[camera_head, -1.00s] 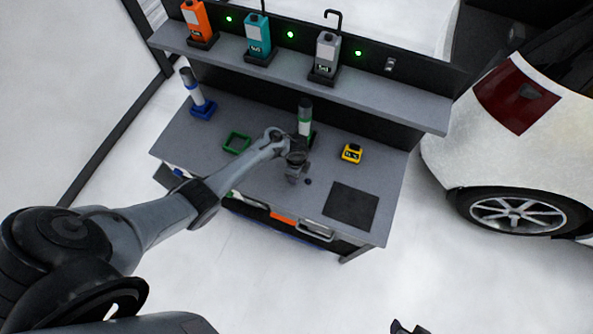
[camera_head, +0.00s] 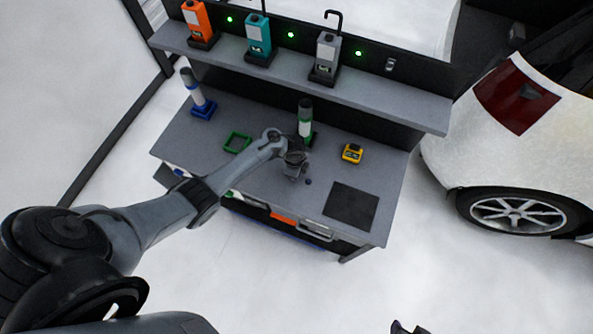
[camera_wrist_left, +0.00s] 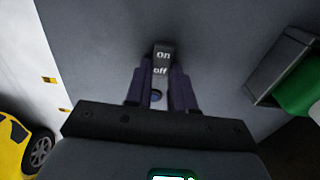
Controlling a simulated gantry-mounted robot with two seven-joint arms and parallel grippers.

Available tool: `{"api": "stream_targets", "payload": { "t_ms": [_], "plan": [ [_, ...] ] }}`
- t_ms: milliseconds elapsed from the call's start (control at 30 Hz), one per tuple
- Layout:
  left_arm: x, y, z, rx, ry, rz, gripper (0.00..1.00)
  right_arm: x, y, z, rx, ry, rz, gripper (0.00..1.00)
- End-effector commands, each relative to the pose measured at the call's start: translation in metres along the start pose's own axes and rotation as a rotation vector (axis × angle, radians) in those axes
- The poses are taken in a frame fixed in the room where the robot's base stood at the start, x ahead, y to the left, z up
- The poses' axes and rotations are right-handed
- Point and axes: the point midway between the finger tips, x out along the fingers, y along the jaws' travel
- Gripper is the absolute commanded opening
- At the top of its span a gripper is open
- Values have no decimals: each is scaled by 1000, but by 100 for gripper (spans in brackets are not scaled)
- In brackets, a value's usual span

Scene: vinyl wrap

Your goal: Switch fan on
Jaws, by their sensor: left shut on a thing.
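A small dark switch piece marked "on" and "off" (camera_wrist_left: 162,62) shows in the left wrist view, at the tips of my left gripper (camera_wrist_left: 161,78). The two dark fingers are shut on it, one on each side. A small blue round spot (camera_wrist_left: 156,96) shows between the fingers. In the head view my left gripper (camera_head: 295,172) is low over the middle of the grey workbench (camera_head: 268,180), and the arm hides what it holds. A dark tip (camera_head: 407,328) at the bottom edge may be my right gripper; its state is unclear. I cannot make out a fan.
A green and white roll (camera_head: 305,122) stands just behind my left gripper. A yellow item (camera_head: 352,153), a green frame (camera_head: 237,142) and a black mat (camera_head: 350,206) lie on the bench. Several bottles stand on the shelf (camera_head: 290,75) above. A white car (camera_head: 545,130) is at right.

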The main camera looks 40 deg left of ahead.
Motion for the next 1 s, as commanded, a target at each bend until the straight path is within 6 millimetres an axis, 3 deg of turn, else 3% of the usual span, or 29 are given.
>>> {"api": "stream_targets", "payload": {
  "t_ms": [100,333,700,733,900,1000],
  "plan": [
    [-4,1,5,-3,91,3,0,-12,0,-4,0,0,0,43],
    [-1,1,9,-1,258,1,0,-12,0,-4,2,2,-2,43],
    [-2,1,8,-1,290,1,0,-12,-2,-4,10,2,-8,43],
    [-2,1,8,-1,290,1,25,-12,-2,-4,10,2,-8,43],
    [-2,1,8,-1,289,1,49,-12,-2,-4,9,2,-8,43],
    [-2,1,8,-1,289,1,49,-12,-2,-4,9,2,-7,43]
  ]
}}
